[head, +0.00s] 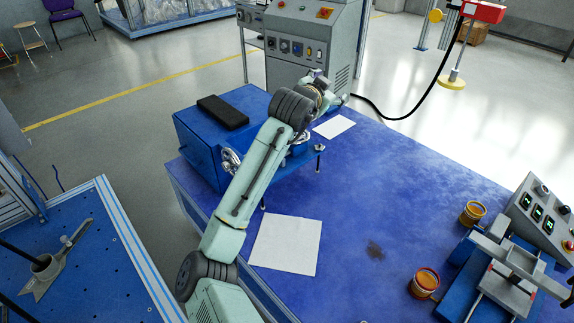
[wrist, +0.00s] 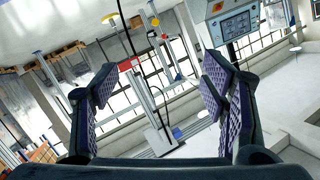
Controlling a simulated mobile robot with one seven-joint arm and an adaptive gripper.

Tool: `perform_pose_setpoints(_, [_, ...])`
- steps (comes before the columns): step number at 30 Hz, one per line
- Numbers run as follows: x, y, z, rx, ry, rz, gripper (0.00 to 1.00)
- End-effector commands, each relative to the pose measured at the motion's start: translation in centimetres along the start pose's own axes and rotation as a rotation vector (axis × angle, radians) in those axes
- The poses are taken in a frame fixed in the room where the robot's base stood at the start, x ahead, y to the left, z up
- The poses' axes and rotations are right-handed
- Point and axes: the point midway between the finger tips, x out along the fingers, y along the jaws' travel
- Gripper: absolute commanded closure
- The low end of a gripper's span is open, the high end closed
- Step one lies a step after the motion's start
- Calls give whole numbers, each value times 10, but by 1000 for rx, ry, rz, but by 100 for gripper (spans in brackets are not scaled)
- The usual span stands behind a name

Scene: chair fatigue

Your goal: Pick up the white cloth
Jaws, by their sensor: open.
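Two flat white pieces lie on the blue table (head: 375,190) in the head view. The larger white sheet (head: 286,244) lies near the front left, beside my arm. The smaller white sheet (head: 334,127) lies farther back. I cannot tell which of them is the cloth. My gripper (head: 336,102) is at the far end of my arm, around the far table edge, and shows small. In the wrist view my gripper (wrist: 160,88) is open with nothing between its fingers. It faces out into the room, and neither white sheet shows there.
A blue box with a black pad (head: 222,112) stands left of my arm. Two orange-topped cans (head: 424,283) and a control panel with a blue fixture (head: 505,290) are at the right. A grey machine (head: 305,45) stands behind. The table's middle is mostly clear.

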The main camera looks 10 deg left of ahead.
Motion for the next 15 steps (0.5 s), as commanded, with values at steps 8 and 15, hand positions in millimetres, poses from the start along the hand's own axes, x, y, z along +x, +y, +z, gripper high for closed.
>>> perform_pose_setpoints(8, [26,100,189,73,-563,339,33])
perform_pose_setpoints(15, [-31,130,328,94,-988,538,33])
